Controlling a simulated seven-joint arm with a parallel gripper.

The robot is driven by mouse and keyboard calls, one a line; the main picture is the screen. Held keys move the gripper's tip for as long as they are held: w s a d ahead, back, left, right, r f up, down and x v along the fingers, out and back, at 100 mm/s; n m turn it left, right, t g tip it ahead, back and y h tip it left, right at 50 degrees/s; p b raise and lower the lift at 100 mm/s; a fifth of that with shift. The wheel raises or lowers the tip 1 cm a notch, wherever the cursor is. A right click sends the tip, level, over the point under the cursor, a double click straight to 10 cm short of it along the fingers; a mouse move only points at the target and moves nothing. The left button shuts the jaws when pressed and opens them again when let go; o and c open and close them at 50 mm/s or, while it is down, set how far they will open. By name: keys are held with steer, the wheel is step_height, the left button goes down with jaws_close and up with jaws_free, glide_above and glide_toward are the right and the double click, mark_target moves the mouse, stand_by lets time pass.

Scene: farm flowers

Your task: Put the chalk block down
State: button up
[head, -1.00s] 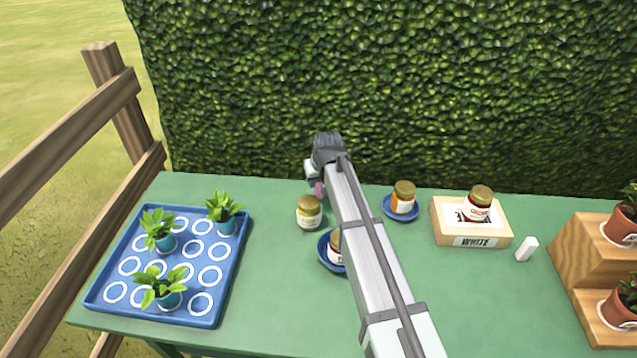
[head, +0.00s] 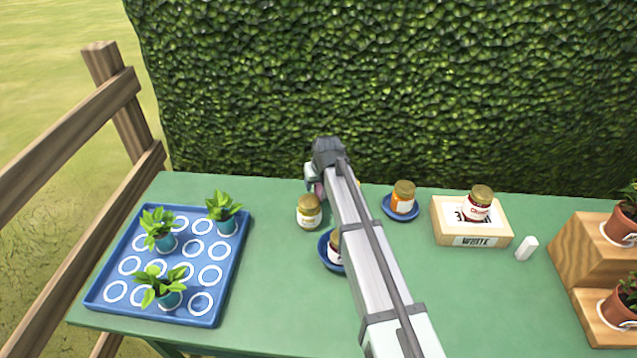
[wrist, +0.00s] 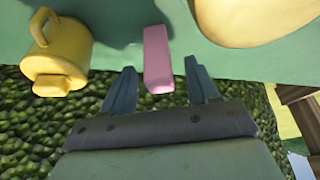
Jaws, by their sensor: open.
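A pink chalk block (wrist: 158,55) stands out between the two fingers of my gripper (wrist: 160,72) in the wrist view. The fingers are open, with a gap on each side of the block. In the head view a bit of the pink block (head: 319,190) shows beside my gripper, at the back of the green table (head: 270,270). My arm hides part of that spot. The block looks to be at the table top, but its contact is hard to see. A white chalk block (head: 526,248) lies apart at the right.
In the wrist view a yellow can (wrist: 62,55) is left of the block and a yellow lid (wrist: 240,15) is right. A jar (head: 309,212) stands in front of my gripper. A blue tray (head: 190,265) with plants is left; a WHITE-labelled box (head: 445,225) is right.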

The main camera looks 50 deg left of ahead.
steer(key=shift+r, duration=0.15)
steer(key=v, duration=1.2)
steer(key=shift+s+d, duration=0.1)
